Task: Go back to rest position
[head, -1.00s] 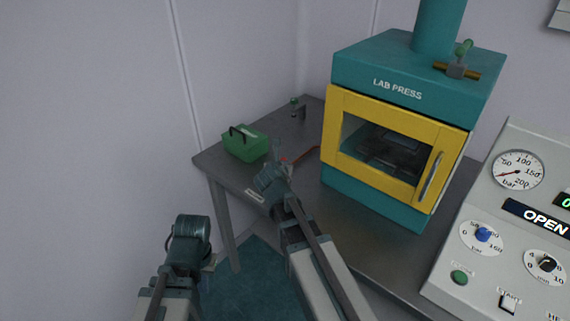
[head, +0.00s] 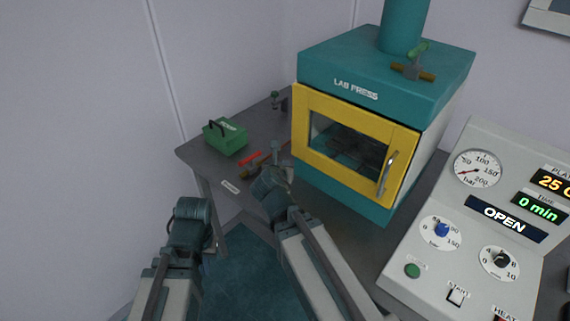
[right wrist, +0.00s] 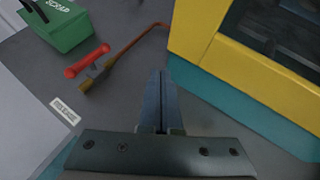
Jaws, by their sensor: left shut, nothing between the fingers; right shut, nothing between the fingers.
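My right gripper (head: 278,152) is over the grey table (head: 190,150), between the green box and the press. Its fingers are together and empty, as the right wrist view shows (right wrist: 161,100). My left gripper (head: 210,245) is low at the left, in front of the table's near left edge. It is shut and empty, and its fingers are mostly hidden by my wrist. Neither gripper holds anything.
A teal and yellow lab press (head: 345,95) stands right of my right gripper, door closed. A green scrap box (head: 226,138) and a red-handled tool (right wrist: 88,62) with a brown rod lie on the table. A control panel (head: 470,235) reading OPEN fills the right.

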